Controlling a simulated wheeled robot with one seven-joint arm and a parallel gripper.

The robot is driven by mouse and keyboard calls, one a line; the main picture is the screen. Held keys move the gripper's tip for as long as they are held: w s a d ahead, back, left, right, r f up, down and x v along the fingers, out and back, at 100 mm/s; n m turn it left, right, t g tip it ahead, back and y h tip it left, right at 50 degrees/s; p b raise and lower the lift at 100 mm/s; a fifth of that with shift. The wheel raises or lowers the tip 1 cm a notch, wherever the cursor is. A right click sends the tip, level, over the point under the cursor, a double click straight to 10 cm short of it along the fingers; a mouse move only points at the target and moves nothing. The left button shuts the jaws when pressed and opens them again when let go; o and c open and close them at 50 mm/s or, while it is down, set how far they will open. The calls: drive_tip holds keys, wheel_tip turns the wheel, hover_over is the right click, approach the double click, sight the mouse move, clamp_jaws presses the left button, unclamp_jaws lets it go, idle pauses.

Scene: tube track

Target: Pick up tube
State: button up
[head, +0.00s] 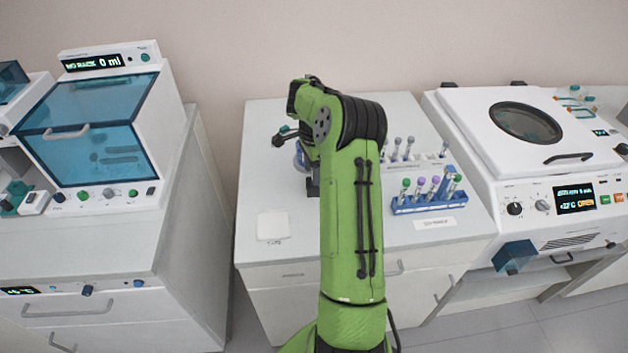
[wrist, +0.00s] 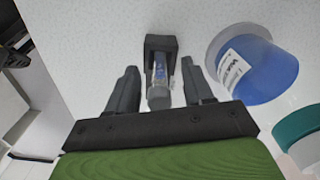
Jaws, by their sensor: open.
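In the wrist view a clear tube (wrist: 160,72) with a grey cap and a blue mark stands in or against a small black holder (wrist: 161,43). My gripper (wrist: 157,76) is open, with one finger on each side of the tube and a visible gap to each finger. I cannot tell how deep the tube sits in the holder. In the head view my green arm hides the tube and most of the gripper.
A blue labelled container (wrist: 258,70) stands close right of my gripper. A blue rack (head: 428,203) holds several capped tubes. A white pad (head: 272,226) lies at the front left of the bench. The lidded machine (head: 525,150) stands to the right, a blue-windowed machine (head: 92,130) left.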

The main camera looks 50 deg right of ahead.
drive_tip(key=shift+f, duration=0.1)
drive_tip(key=shift+c, duration=0.4)
drive_tip(key=c, duration=0.8)
wheel_tip(320, 180, up, 10)
drive_tip(key=shift+r+p, duration=0.1)
drive_tip(key=shift+p, duration=0.95)
